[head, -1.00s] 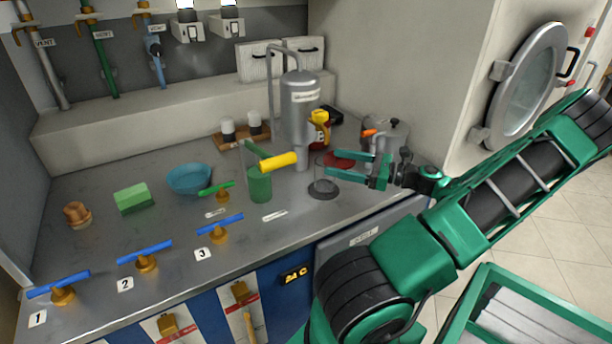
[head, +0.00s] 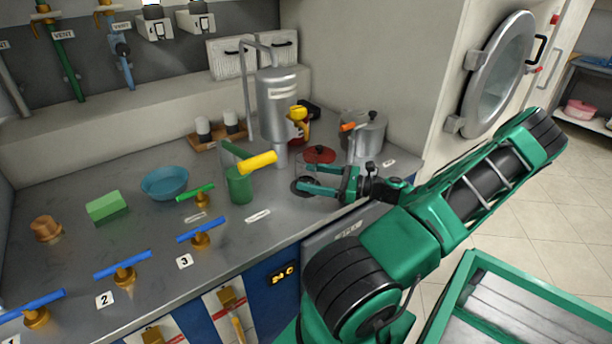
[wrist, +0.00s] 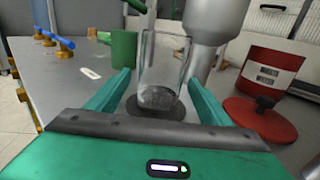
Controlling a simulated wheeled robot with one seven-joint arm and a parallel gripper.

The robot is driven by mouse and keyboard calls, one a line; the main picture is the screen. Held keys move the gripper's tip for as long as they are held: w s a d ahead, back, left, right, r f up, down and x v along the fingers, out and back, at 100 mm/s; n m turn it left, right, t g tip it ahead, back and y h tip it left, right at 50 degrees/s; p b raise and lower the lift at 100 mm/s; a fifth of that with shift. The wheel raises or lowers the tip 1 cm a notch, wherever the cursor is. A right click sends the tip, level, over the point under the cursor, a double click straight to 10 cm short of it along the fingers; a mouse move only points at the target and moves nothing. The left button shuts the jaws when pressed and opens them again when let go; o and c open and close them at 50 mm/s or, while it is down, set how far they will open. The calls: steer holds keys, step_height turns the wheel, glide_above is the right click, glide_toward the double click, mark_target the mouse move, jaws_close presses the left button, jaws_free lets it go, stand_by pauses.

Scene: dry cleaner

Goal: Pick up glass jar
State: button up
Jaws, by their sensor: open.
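The clear glass jar (wrist: 160,62) stands upright on the counter in the wrist view, with its dark base low between my fingers. My gripper (wrist: 157,77) is open, with one finger on each side of the jar. I cannot tell whether either finger touches the glass. In the head view my gripper (head: 306,178) is low over the counter. There the jar is hard to see, and mainly its dark round base (head: 302,187) shows by the fingers.
A green container (head: 239,187) stands left of the jar, below a yellow cylinder (head: 258,161). A grey metal tank (head: 277,105) rises behind. A red can (wrist: 270,75) and red lid (wrist: 262,118) are close on the right in the wrist view. A lidded pot (head: 368,135) stands behind my gripper.

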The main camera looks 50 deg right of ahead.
steer(key=x, duration=0.5)
steer(key=shift+w+a, duration=0.15)
steer(key=shift+w, duration=0.15)
steer(key=c, duration=1.3)
